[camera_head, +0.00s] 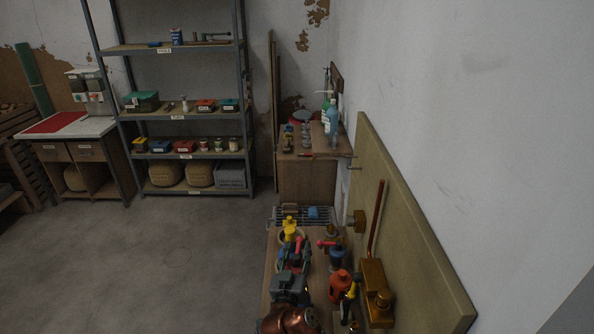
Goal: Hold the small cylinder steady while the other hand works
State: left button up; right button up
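A crowded wooden workbench (268,262) runs along the right wall at the bottom of the head view. My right gripper (300,255) seems to be the dark grey shape among the parts there; its fingers are too small and dark to read. I cannot make out my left gripper. No small cylinder can be singled out with certainty. A yellow knobbed piece (290,228), a dark blue round piece (337,257) and an orange-red piece (340,284) stand close together on the bench. Whether a gripper touches any of them is unclear.
A brass-coloured block (375,290) stands at the bench's right, before a tan backboard (410,245). A wire rack (315,213) lies at the far end. A side table (305,175) with bottles and a shelf unit (180,115) stand behind. The floor at left is clear.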

aim_at(295, 261)
jog(key=shift+w+d, duration=0.15)
jog(key=shift+w, duration=0.6)
jog(key=shift+c, duration=0.5)
jog(key=c, duration=0.8)
jog(key=o, duration=0.9)
jog(key=shift+o, duration=0.2)
jog(key=shift+s+a, duration=0.25)
jog(key=shift+s, duration=1)
jog(key=shift+s+a, duration=0.2)
jog(key=shift+s, duration=1)
